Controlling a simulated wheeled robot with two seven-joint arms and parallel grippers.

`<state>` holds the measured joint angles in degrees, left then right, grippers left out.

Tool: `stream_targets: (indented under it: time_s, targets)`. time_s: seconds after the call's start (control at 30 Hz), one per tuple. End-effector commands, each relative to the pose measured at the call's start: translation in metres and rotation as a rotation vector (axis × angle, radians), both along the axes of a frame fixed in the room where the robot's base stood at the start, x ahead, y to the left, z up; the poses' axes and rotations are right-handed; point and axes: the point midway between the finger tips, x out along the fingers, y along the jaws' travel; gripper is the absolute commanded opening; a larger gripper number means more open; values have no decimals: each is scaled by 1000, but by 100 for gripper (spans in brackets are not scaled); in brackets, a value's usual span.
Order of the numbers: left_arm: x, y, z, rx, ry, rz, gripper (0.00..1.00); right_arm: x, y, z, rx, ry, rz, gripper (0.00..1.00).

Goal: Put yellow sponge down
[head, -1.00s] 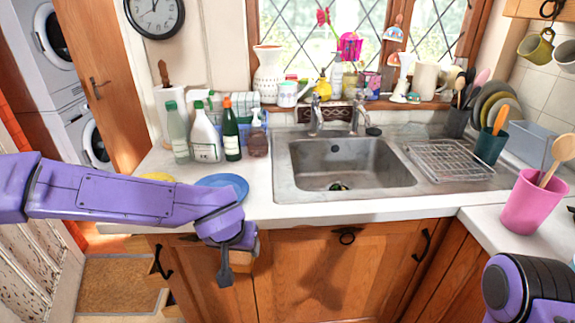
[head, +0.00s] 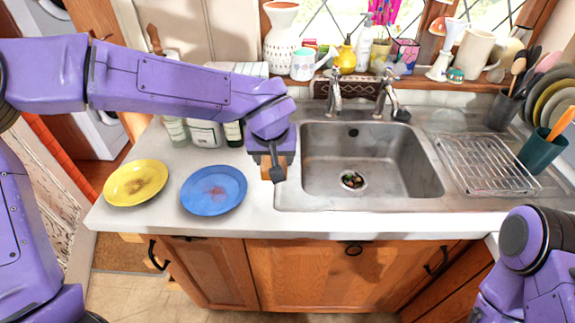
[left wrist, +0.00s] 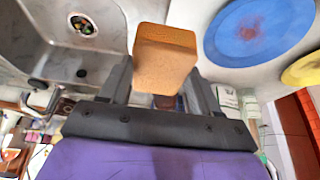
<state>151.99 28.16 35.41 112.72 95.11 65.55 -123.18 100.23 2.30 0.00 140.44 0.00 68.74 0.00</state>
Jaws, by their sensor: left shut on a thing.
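The sponge (left wrist: 165,60) is a yellow-orange block, held between the fingers of my left gripper (left wrist: 160,80) in the left wrist view. In the head view, my left gripper (head: 276,168) points down beside the left rim of the sink (head: 375,165), with only a little of the sponge (head: 289,160) showing. The sponge seems to be above the counter (head: 225,160), between the blue plate and the sink; I cannot tell the exact gap. My right arm shows at lower right, but its gripper is out of view.
A stained blue plate (head: 213,190) and a stained yellow plate (head: 135,183) lie on the counter to the left. Bottles (head: 203,133) stand behind my left arm. A wire rack (head: 485,165) is right of the sink. Some bare counter lies around the blue plate.

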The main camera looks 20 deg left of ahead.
Motion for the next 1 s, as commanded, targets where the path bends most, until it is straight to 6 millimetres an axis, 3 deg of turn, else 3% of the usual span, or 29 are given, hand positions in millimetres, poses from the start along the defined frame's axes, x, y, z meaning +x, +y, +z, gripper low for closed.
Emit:
stream_targets:
  time_s: [0.03,0.2,0.43,0.6,0.97,1.0]
  targets:
    - [14,-2,-6,5,5,1,38,0,0,5,0,-1,0,43]
    - [44,-6,-43,4,4,2,38,1,0,7,0,-2,0,43]
    - [65,-10,-69,2,3,1,38,1,0,10,0,-2,1,43]
    - [64,-10,-95,3,1,1,38,1,0,8,0,-2,1,43]
    - [63,-10,-99,0,1,1,38,1,0,10,0,-2,1,43]
    - [64,-10,-100,0,1,2,65,1,0,10,0,-2,1,43]
